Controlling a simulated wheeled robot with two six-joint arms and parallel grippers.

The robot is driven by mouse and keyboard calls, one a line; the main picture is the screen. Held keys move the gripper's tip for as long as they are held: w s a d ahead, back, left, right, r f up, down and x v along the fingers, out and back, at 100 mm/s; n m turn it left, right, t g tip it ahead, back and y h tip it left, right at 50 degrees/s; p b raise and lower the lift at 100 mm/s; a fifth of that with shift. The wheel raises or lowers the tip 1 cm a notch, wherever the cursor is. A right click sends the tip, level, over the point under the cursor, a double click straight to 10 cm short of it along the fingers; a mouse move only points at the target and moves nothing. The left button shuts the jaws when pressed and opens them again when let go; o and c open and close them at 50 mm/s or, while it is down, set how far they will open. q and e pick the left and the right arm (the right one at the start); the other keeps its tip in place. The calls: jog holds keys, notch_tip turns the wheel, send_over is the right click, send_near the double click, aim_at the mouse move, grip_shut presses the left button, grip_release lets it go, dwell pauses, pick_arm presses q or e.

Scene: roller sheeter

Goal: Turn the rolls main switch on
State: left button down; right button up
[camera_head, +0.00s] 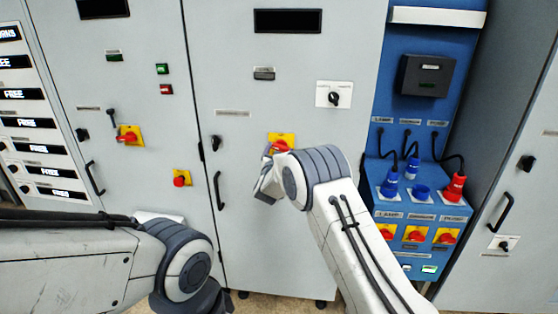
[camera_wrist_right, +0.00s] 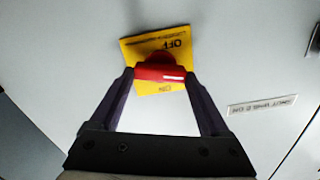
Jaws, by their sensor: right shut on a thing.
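A red rotary switch knob (camera_wrist_right: 160,72) on a yellow plate (camera_wrist_right: 135,46) is in the right wrist view. The plate reads OFF, upside down, above the knob and ON below it. The knob's bar lies roughly across the picture. My right gripper (camera_wrist_right: 160,80) has a finger at each end of the knob and is shut on it. In the head view this switch (camera_head: 281,139) is on the middle grey cabinet door, with my right wrist partly covering it. My left arm comes in at the lower left; its gripper fingers do not show.
Other red-on-yellow switches (camera_head: 129,136) (camera_head: 181,178) are on the left cabinet. A black rotary switch (camera_head: 334,98) is to the upper right. A blue socket panel (camera_head: 420,175) with plugs and cables stands at the right. A door handle (camera_head: 218,190) sticks out close to my right wrist.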

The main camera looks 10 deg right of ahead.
jog(key=m+b, duration=0.3)
jog(key=b, duration=0.2)
jog(key=m+b, duration=0.4)
jog(key=b, duration=0.1)
jog(key=m+b, duration=0.4)
jog(key=b, duration=0.1)
jog(key=shift+d+f, duration=0.15)
jog(key=shift+f, duration=0.25)
jog(key=shift+r+m+b, duration=0.15)
jog(key=shift+m+b, duration=1.55)
jog(key=shift+m, duration=0.2)
jog(key=o, duration=1.2)
jog(key=shift+s, duration=0.1)
